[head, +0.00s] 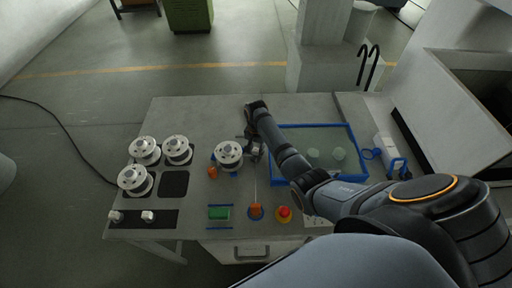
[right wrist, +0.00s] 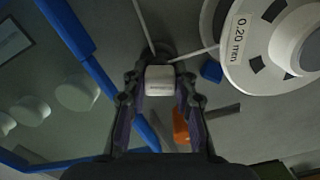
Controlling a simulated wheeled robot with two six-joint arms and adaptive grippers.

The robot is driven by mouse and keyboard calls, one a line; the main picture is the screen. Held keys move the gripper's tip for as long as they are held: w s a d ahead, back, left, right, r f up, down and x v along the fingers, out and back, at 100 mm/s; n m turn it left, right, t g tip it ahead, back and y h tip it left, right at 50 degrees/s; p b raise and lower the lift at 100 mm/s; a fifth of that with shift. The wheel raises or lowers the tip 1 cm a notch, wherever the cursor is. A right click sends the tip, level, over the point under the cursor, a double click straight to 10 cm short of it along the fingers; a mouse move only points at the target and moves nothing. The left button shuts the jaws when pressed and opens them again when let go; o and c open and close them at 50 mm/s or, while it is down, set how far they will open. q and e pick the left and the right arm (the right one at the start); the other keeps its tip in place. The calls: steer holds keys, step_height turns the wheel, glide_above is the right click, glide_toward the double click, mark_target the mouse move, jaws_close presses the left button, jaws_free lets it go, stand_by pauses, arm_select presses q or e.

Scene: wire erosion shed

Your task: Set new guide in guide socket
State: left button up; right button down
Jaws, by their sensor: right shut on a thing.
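My right gripper (head: 252,148) is beside the middle wire spool (head: 229,152), over the grey table. In the right wrist view this gripper (right wrist: 160,88) is shut on a small white block (right wrist: 160,74), which looks like the new guide; it has faint lettering on its face. Just beyond the block is a dark round part (right wrist: 164,49), perhaps the guide socket, partly hidden by the block. I cannot tell whether the block touches it. Thin pale wires run near it. My left gripper is not in view.
Several white spools (head: 145,149) stand at the left. Two small white pieces (head: 148,216) lie on a dark strip. A blue-framed tank (head: 362,166) is right of the gripper.

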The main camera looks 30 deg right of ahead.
mark_target(256, 150)
steer(key=c, duration=1.4)
jaws_free()
steer(key=shift+s+r, duration=0.15)
steer(key=shift+o, duration=1.4)
steer(key=shift+s+a+r, duration=0.15)
steer(key=shift+o, duration=0.3)
steer(key=shift+r, duration=0.35)
arm_select(q)
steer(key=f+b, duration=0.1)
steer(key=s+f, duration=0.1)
steer(key=b, duration=0.1)
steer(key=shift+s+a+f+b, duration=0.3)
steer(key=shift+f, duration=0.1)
arm_select(e)
step_height(256, 150, up, 11)
steer(key=shift+r, duration=0.15)
